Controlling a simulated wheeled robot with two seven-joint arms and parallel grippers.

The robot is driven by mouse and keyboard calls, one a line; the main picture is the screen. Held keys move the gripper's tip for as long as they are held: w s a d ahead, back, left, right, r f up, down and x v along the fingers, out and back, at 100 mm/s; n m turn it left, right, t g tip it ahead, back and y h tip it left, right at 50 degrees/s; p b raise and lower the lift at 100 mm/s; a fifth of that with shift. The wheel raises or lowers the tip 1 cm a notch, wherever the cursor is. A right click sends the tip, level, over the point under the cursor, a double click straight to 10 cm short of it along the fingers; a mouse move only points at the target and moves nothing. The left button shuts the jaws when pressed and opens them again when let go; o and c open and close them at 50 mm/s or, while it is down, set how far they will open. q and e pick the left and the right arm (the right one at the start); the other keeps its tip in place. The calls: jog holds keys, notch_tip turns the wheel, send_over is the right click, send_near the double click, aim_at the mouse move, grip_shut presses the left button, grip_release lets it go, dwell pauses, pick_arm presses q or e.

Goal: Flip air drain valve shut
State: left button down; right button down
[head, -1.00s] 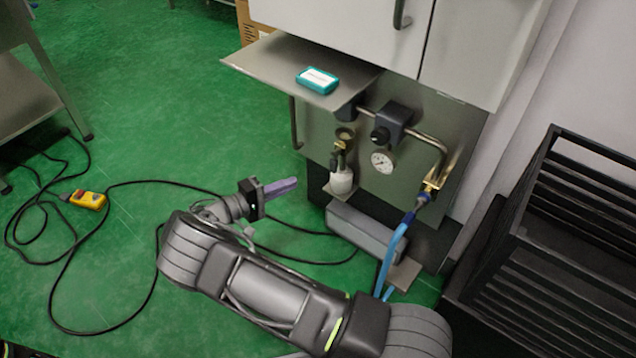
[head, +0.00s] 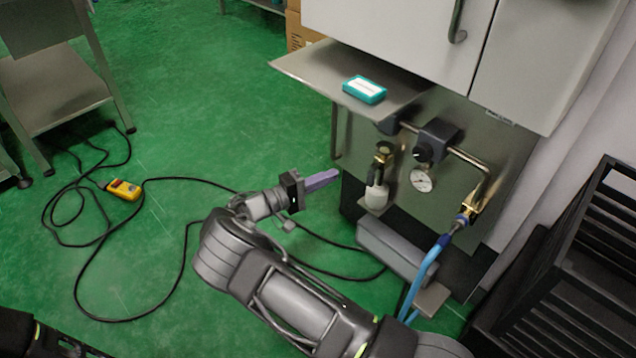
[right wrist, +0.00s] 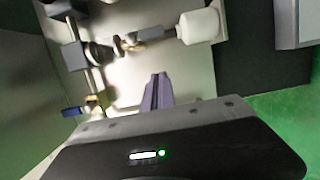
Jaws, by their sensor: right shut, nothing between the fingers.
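A small brass valve (head: 384,152) with a grey lever-like part (head: 378,174) hanging down sits on the steel panel, just above a white bottle (head: 376,197). The lever's exact position is too small to tell. In the right wrist view the brass valve (right wrist: 118,46), grey part (right wrist: 150,34) and white bottle (right wrist: 200,27) show near the top. My right gripper (head: 335,174) is shut and empty, its purple fingers to the left of the bottle, apart from it in the picture. Its fingertips (right wrist: 158,80) point toward the panel. My left gripper is out of view.
A pressure gauge (head: 421,180) and dark regulator (head: 436,140) are right of the valve. A blue hose (head: 424,275) joins a brass fitting (head: 471,210). A steel shelf (head: 310,66) bearing a teal box (head: 364,89) overhangs. A black rack (head: 600,250) stands right; cables lie left.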

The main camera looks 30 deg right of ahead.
aim_at(373, 174)
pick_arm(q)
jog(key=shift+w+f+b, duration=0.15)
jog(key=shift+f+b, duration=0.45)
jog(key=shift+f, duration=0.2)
pick_arm(e)
jog(key=s+d, duration=0.3)
jog(key=d, duration=0.3)
jog(key=shift+s, duration=0.3)
jog(key=shift+d, duration=0.15)
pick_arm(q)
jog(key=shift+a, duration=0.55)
pick_arm(e)
jog(key=shift+s+f+n, duration=0.1)
jog(key=shift+s+n, duration=0.05)
jog(key=shift+n, duration=0.15)
